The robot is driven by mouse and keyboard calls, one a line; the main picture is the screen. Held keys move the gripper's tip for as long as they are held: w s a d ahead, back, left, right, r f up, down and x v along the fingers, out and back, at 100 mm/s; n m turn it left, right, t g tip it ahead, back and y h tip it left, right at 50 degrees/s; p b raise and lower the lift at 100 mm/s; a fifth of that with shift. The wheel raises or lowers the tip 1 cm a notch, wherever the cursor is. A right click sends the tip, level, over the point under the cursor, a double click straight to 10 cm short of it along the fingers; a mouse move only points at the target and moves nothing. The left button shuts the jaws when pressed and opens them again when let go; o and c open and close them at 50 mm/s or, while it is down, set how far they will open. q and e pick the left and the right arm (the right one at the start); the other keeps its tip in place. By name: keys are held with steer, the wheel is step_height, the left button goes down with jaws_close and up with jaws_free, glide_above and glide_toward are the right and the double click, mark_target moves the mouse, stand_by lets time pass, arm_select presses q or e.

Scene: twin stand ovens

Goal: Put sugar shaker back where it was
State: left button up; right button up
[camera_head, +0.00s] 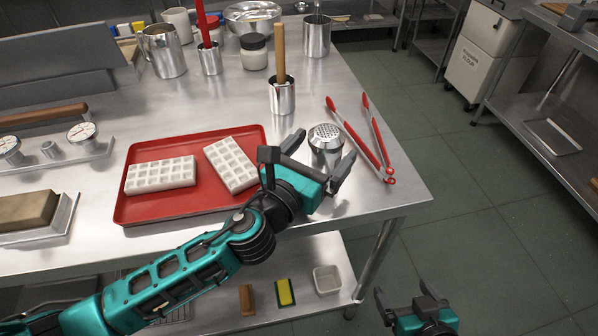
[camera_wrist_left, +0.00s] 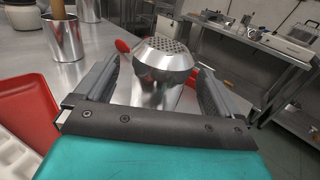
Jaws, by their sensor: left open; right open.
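The sugar shaker (camera_head: 325,139) is a metal canister with a perforated domed top. It stands upright on the steel table, to the right of the red tray, with the red-handled tongs close behind and to its right. My left gripper (camera_head: 318,160) is open at the shaker. In the left wrist view the shaker (camera_wrist_left: 163,70) stands between the two spread fingers (camera_wrist_left: 158,88), and I cannot tell whether either finger touches it. Its lower part is hidden by the gripper. My right gripper (camera_head: 410,298) is open and empty, low at the bottom right over the floor.
The red tray (camera_head: 150,213) holds two white moulds. The red tongs (camera_head: 362,140) lie near the table's right edge. A metal cup with a wooden handle (camera_head: 282,97) stands behind the shaker. A pitcher (camera_head: 163,52) and other containers fill the back.

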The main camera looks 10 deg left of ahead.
arm_select(q)
steer(key=v, duration=0.9)
steer(key=shift+a+b, duration=0.1)
steer(key=shift+b, duration=0.2)
steer(key=shift+s, duration=0.1)
